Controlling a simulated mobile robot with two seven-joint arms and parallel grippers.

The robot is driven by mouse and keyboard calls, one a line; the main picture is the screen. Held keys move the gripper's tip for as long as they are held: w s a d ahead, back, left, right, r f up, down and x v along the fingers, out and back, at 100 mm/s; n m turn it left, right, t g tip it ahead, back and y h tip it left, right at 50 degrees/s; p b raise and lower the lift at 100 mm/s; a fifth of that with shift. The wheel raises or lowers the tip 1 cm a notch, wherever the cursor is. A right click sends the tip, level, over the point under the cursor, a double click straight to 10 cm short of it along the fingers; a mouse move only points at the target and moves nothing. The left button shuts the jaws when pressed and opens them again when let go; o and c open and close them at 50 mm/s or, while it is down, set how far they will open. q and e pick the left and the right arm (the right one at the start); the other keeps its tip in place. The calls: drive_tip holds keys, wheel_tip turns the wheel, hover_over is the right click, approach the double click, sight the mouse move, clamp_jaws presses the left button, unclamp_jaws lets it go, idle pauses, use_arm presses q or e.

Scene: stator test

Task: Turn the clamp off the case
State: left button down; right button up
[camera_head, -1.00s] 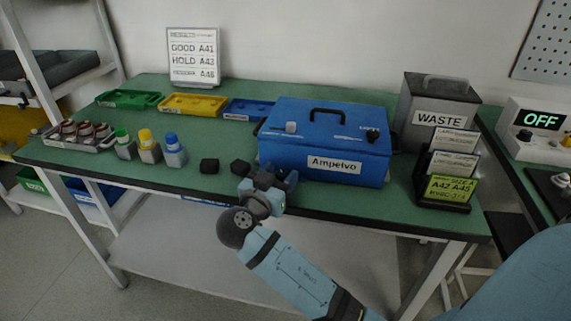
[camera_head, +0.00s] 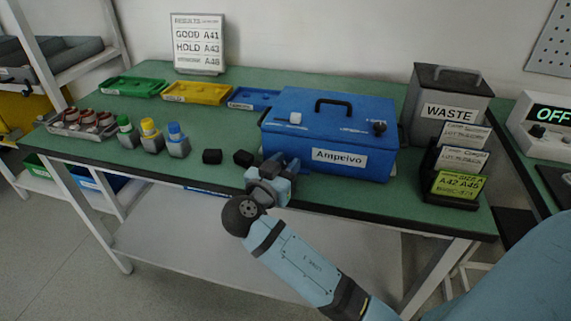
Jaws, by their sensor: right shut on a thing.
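The blue case (camera_head: 329,172) stands on the green bench with its lid down and a black handle (camera_head: 333,103) on top. A white piece (camera_head: 295,118) and a black knob (camera_head: 379,127) sit on the lid. My right gripper (camera_head: 284,166) is at the lower left of the case's front face. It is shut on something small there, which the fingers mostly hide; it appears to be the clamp. My left gripper is out of view.
Capped bottles (camera_head: 152,137) and a tray of round parts (camera_head: 82,123) stand further left. Colored trays (camera_head: 197,92) line the back. A waste bin (camera_head: 447,95) and card holder (camera_head: 456,175) stand right of the case.

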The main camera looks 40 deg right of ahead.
drive_tip(key=shift+n+t, duration=0.3)
drive_tip(key=shift+t, duration=0.2)
drive_tip(key=shift+y+b, duration=0.3)
drive_tip(key=shift+y, duration=0.1)
drive_tip(key=n+t+y, duration=0.2)
drive_tip(key=t, duration=0.1)
drive_tip(key=shift+n+b, duration=0.3)
drive_tip(key=shift+d+n+t+y, duration=0.1)
drive_tip(key=shift+n+t+y, duration=0.9)
drive_tip(key=shift+t+y, duration=0.2)
drive_tip(key=shift+r+n+t+y+p, duration=0.15)
drive_tip(key=shift+n+t+y+p, duration=0.25)
drive_tip(key=shift+n+t+y, duration=0.5)
drive_tip(key=n+t+y+p, duration=0.1)
drive_tip(key=n+y+p, duration=0.2)
drive_tip(key=y, duration=0.1)
drive_tip(key=shift+r+y, duration=0.1)
drive_tip(key=shift+y, duration=0.3)
drive_tip(key=shift+n+t+y+p, duration=0.5)
drive_tip(key=shift+n+y+p, duration=0.35)
drive_tip(key=shift+y, duration=0.45)
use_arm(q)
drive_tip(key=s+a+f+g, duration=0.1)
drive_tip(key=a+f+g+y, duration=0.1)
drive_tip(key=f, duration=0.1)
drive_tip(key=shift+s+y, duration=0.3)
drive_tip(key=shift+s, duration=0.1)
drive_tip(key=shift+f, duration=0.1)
use_arm(e)
drive_tip(key=shift+y, duration=0.3)
